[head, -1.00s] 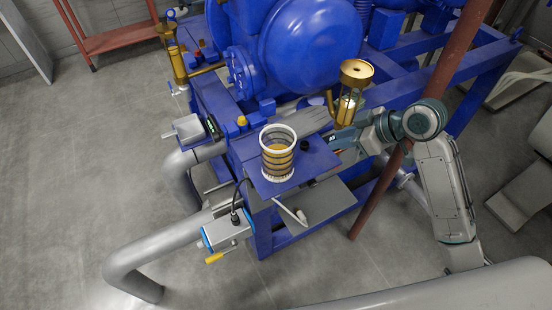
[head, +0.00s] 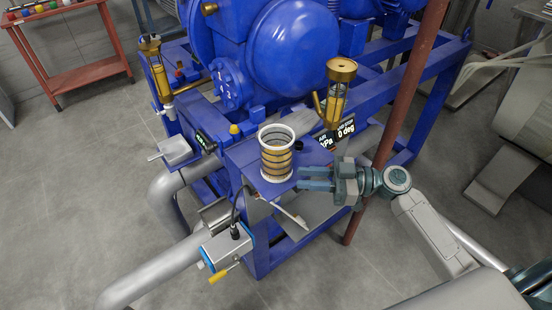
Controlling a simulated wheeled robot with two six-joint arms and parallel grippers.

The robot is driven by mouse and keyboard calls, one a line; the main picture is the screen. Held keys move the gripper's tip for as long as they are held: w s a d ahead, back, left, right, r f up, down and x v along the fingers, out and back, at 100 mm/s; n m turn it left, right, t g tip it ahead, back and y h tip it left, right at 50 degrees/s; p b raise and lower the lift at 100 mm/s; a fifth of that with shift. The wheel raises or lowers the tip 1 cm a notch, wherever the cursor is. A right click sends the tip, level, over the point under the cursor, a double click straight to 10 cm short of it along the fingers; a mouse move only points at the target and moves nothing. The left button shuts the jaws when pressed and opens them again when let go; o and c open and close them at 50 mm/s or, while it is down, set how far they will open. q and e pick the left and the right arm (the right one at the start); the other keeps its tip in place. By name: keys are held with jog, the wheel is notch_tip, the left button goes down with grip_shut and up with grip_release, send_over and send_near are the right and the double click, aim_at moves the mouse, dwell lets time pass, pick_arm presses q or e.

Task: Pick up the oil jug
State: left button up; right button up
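The oil jug, which I take to be the round container (head: 276,155) with a white rim and brown-yellow bands, stands upright on a blue shelf (head: 240,153) of the machine. My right gripper (head: 304,178) is just right of the jug's lower part, with its fingers pointing left toward it. The fingers look spread with a gap between them, and nothing shows between them. They seem apart from the jug, though the exact distance is hard to tell. My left gripper is not in view.
A brass sight glass (head: 337,95) stands behind the gripper, and a red-brown pole (head: 400,115) rises to its right. A grey box with a yellow handle (head: 224,250) sits below the shelf. A red cart (head: 85,72) is at the far left. Floor at left is clear.

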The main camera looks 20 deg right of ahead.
aim_at(278, 161)
jog(key=p+x, duration=0.1)
jog(key=x, duration=0.1)
jog(key=p+x, duration=0.2)
jog(key=x, duration=0.1)
jog(key=p+x, duration=0.1)
jog(key=x, duration=0.1)
jog(key=shift+a+r+p, duration=0.35)
jog(key=shift+a+r, duration=0.05)
jog(key=shift+w+a+f, duration=0.1)
jog(key=shift+a+f, duration=0.05)
jog(key=shift+a, duration=0.25)
jog(key=shift+d, duration=0.1)
jog(key=shift+c, duration=0.7)
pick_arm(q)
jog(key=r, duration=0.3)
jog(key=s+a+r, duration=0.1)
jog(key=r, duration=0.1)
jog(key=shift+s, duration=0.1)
pick_arm(e)
grip_shut()
